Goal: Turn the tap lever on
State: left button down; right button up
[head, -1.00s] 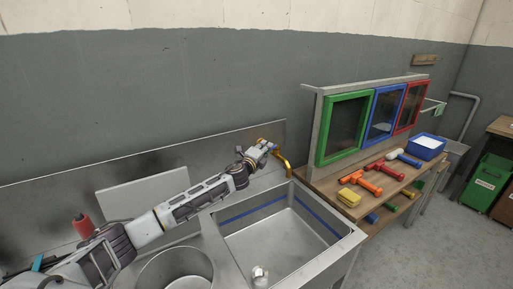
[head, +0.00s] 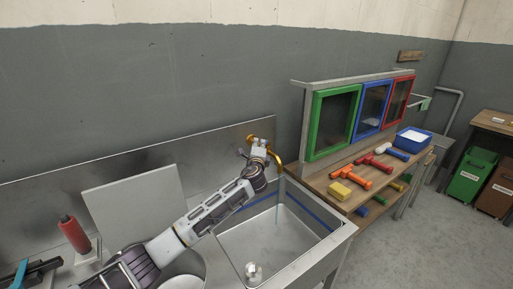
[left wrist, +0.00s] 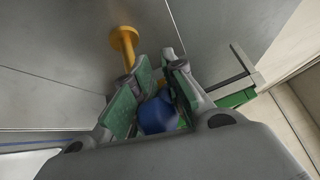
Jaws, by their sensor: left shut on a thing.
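The brass tap (head: 278,158) stands on the steel back panel above the sink; its spout curves down to the right. A thin pale stream (head: 277,206) hangs below the spout into the sink. My left gripper (head: 257,145) is at the tap's left side. In the left wrist view, my left gripper's green-padded fingers (left wrist: 155,97) are shut around a blue rounded piece, which looks like the tap lever (left wrist: 158,115). The fingers hide part of it. The tap's brass flange (left wrist: 124,40) shows behind them. My right gripper is not in view.
The steel sink (head: 318,250) lies below, with a small pale object (head: 252,270) inside. A red bottle (head: 74,234) and an upright pale board (head: 135,207) are at left.

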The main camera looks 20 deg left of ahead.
pick_arm(q)
jog(key=shift+d+f+n+y, duration=0.25)
jog(key=shift+d+n+y, duration=0.15)
jog(key=shift+y, duration=0.2)
jog(key=shift+s+d+n+g+y+b, duration=0.1)
jog(key=shift+s+n+g+y+b, duration=0.05)
jog(key=shift+n+g+y+b, duration=0.4)
jog(key=shift+y, duration=0.25)
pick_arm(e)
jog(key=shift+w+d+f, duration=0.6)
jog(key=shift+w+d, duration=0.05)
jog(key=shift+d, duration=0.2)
